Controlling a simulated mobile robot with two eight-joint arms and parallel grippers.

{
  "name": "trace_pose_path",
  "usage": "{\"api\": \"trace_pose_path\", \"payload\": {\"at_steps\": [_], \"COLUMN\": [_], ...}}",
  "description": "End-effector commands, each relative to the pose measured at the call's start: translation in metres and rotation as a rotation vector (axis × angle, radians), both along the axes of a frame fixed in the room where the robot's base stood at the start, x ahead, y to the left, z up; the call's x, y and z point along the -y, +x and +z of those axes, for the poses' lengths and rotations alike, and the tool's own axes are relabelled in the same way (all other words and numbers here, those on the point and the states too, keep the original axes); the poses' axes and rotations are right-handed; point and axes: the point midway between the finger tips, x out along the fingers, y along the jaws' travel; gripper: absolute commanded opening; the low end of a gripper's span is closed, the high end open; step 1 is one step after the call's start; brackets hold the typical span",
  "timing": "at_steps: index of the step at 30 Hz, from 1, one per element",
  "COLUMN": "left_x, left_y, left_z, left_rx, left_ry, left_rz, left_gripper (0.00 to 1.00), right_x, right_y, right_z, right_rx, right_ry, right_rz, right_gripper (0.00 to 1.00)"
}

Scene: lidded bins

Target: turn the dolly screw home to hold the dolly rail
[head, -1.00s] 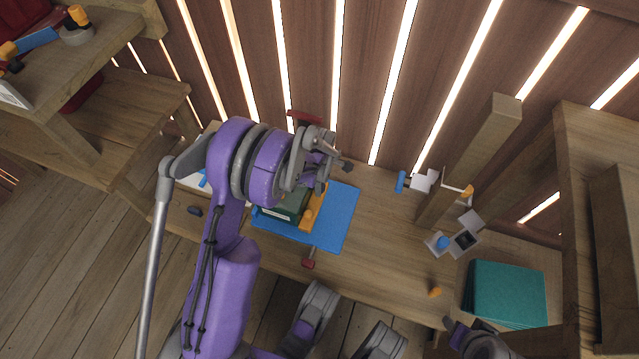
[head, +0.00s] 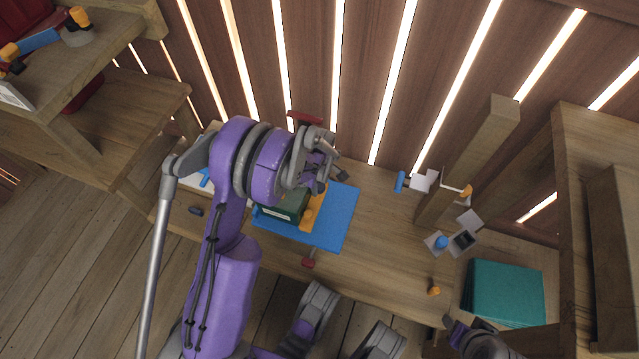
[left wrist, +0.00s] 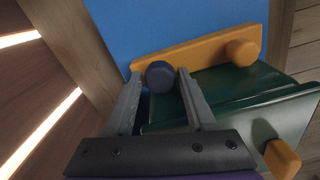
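The dolly screw has a round dark navy head (left wrist: 160,77), which shows in the left wrist view at one end of the orange dolly rail (left wrist: 200,55). The rail lies along the edge of a dark green block (left wrist: 220,90) and also shows in the head view (head: 313,208). My left gripper (left wrist: 160,73) has its fingers apart, one on each side of the screw head, with barely a gap. In the head view it (head: 328,180) hangs over the rail's far end and hides the screw. My right gripper (head: 452,324) is partly in view at the bottom right; its fingers are unclear.
A blue mat (head: 338,226) lies under the green block on the wooden bench (head: 380,235). An orange knob (left wrist: 243,52) stands at the rail's other end. A red-handled clamp (head: 309,262) is at the front edge. A wooden post (head: 472,155) and a teal box (head: 505,292) stand to the right.

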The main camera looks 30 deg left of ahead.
Motion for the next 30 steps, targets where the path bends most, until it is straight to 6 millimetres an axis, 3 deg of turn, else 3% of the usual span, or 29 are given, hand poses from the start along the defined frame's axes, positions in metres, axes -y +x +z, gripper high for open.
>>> {"api": "trace_pose_path", "payload": {"at_steps": [1, 3, 14, 30], "left_x": [0.000, 0.000, 0.000, 0.000], "left_y": [0.000, 0.000, 0.000, 0.000], "left_z": [0.000, 0.000, 0.006, 0.100], "left_rx": [0.000, 0.000, 0.000, 0.000], "left_ry": [0.000, 0.000, 0.000, 0.000], "left_rz": [0.001, 0.001, 0.002, 0.002], "left_gripper": [0.67, 0.77, 0.77, 0.77], "right_x": [0.000, 0.000, 0.000, 0.000], "right_y": [0.000, 0.000, 0.000, -0.005], "right_z": [0.000, 0.000, 0.002, 0.027], "right_rx": [0.000, 0.000, 0.000, 0.004], "right_ry": [0.000, 0.000, 0.000, 0.000], "right_rz": [0.000, 0.000, 0.000, 0.000], "right_gripper": [0.52, 0.52, 0.52, 0.52]}}
